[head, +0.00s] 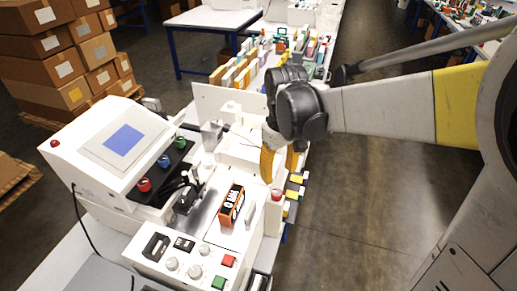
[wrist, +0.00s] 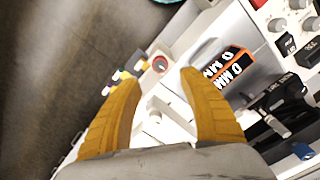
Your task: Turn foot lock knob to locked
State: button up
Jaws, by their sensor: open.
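My gripper (head: 280,168) has orange fingers and points down over the right side of the white plotter machine (head: 238,151). It also shows in the wrist view (wrist: 161,77), with its fingers apart and nothing held between them. A red round knob or button (head: 277,195) on a white block stands just in front of the fingers. In the wrist view this red piece (wrist: 160,64) lies between and just beyond the fingertips. White round knobs (head: 194,271) sit on the front panel. I cannot tell which of these is the foot lock knob or how it is set.
An orange and black box (head: 232,205) lies on the machine's bed. A screen console (head: 123,140) with red, blue and green knobs stands at left. Yellow and green tabs (head: 293,194) stick out at right. Cardboard boxes (head: 45,77) are stacked behind. The floor at right is clear.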

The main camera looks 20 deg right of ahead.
aim_at(277, 192)
notch_tip(277, 192, down, 10)
jog(key=b, duration=0.3)
jog(key=shift+r, duration=0.1)
jog(key=shift+c, duration=0.3)
grip_shut()
